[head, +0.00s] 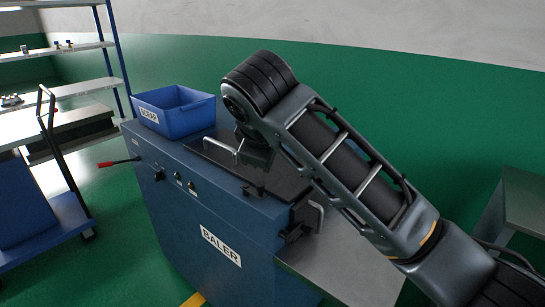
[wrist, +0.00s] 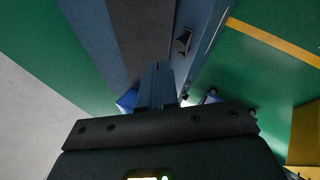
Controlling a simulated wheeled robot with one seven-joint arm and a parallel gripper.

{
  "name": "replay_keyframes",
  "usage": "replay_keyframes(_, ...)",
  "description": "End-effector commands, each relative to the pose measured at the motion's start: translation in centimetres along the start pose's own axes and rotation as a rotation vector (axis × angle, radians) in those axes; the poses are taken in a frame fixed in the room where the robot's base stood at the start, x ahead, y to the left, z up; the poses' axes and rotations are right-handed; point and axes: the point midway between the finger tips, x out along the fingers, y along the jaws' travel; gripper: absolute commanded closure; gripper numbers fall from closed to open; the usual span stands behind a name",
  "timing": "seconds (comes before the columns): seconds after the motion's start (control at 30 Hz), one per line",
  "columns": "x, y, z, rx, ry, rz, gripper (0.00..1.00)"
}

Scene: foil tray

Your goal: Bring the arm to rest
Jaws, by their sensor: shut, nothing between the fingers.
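My arm (head: 340,165) reaches in from the lower right of the head view, bent at a raised joint above the blue baler (head: 215,215). In the wrist view my gripper (wrist: 157,68) is shut, with its fingers together and nothing between them. It points along the dark top panel of the baler, which also fills the upper middle of the wrist view (wrist: 92,35). In the head view the arm hides part of the baler's top, and the fingertips cannot be made out clearly.
A blue scrap bin (head: 178,118) stands on the baler's far left corner. A red-tipped lever (head: 110,163) sticks out at left. A blue cart (head: 62,212) and shelving (head: 75,88) stand further left. A grey table (head: 525,210) is at right. Green floor is open at lower left.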

Motion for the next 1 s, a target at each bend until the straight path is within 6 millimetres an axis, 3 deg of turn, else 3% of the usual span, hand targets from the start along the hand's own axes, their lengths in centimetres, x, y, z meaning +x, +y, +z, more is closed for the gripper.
replay_keyframes(0.2,-1.9,-1.0,-0.1,0.001,0.001,-0.001,1.0)
replay_keyframes(0.37,-1.4,-2.8,-0.3,0.03,0.048,-0.026,1.0)
replay_keyframes(0.7,2.2,-12.1,-0.4,0.289,0.333,-0.142,1.0)
replay_keyframes(1.0,3.4,-19.0,2.7,0.59,0.509,-0.175,1.0)
